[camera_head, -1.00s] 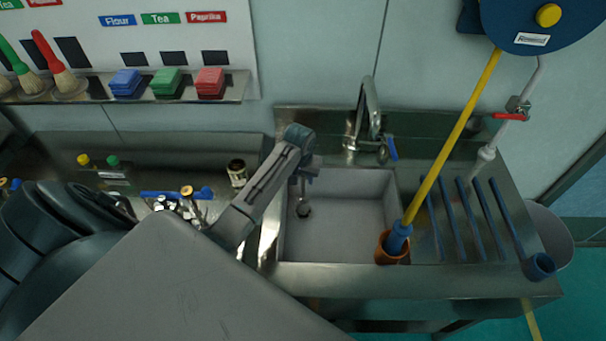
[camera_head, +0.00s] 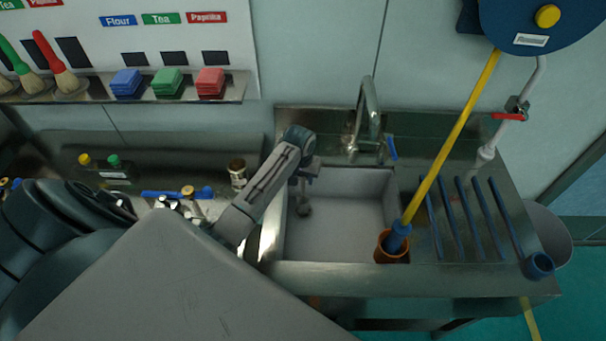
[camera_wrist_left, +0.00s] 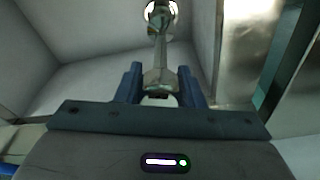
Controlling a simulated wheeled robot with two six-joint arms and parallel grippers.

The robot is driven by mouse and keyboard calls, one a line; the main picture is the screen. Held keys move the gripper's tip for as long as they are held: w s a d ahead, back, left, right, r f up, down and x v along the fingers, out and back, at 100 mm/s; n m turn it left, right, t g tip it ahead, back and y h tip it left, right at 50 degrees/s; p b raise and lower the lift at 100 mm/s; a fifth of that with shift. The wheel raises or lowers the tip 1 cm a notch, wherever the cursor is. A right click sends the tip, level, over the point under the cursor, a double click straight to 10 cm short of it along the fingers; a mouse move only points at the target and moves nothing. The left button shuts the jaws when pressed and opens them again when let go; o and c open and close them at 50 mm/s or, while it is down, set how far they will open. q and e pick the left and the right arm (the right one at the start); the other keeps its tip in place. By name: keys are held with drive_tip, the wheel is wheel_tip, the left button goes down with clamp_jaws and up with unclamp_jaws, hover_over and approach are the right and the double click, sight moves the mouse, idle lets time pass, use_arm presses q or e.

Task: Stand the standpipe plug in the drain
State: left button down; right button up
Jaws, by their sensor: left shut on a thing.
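The standpipe plug (camera_wrist_left: 160,50) is a slim metal tube held in my left gripper (camera_wrist_left: 160,82), between its two blue fingers. In the head view the left gripper (camera_head: 305,174) is over the left part of the sink basin (camera_head: 345,225), and the plug (camera_head: 303,194) hangs down from it. The drain (camera_wrist_left: 161,8) shows as a bright ring at the plug's far end in the left wrist view. In the head view the plug's lower end covers the drain area; I cannot tell whether it is seated or just above. The right gripper is not in view.
The tap (camera_head: 370,115) stands behind the basin. An orange cup (camera_head: 390,250) with a blue-ended yellow pole is at the basin's front right corner. Blue bars (camera_head: 470,220) lie on the drainboard. A small jar (camera_head: 237,173) stands left of my arm.

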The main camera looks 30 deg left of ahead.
use_arm(q)
drive_tip(key=c, duration=0.9)
unclamp_jaws()
drive_tip(key=r+b, duration=0.1)
drive_tip(key=r, duration=0.2)
drive_tip(key=s+r+b, duration=0.1)
drive_tip(key=r, duration=0.2)
drive_tip(key=r+b, duration=0.1)
drive_tip(key=r, duration=0.2)
drive_tip(key=shift+s+d+r, duration=0.25)
drive_tip(key=shift+s+r, duration=0.05)
drive_tip(key=shift+r, duration=0.6)
drive_tip(key=shift+f, duration=0.1)
